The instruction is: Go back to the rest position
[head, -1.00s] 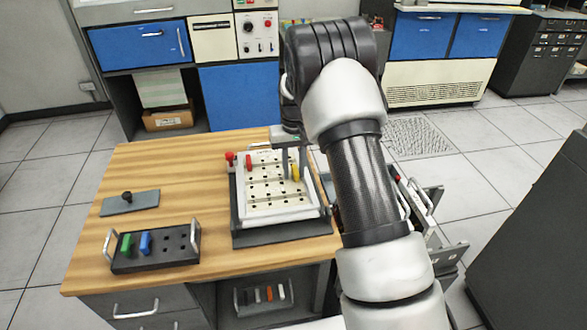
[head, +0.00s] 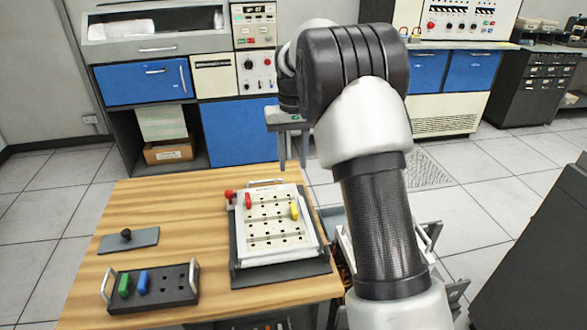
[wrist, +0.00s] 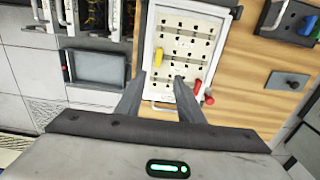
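My gripper (head: 292,163) hangs in the air above and beyond the far edge of the wooden table. Its two fingers are apart with nothing between them, and it is open and empty. In the wrist view the gripper (wrist: 157,100) shows both fingers spread over the white board. The white punch board (head: 268,237) lies on a dark base on the table, below my gripper. A red peg (head: 248,200) and a yellow peg (head: 294,211) stand in the board. A red knob (head: 229,196) sits at its far left corner.
A dark rack (head: 172,293) with a green peg (head: 124,285) and a blue peg (head: 142,282) sits front left on the table. A grey plate with a black knob (head: 127,235) lies behind it. Blue cabinets (head: 240,131) stand beyond the table.

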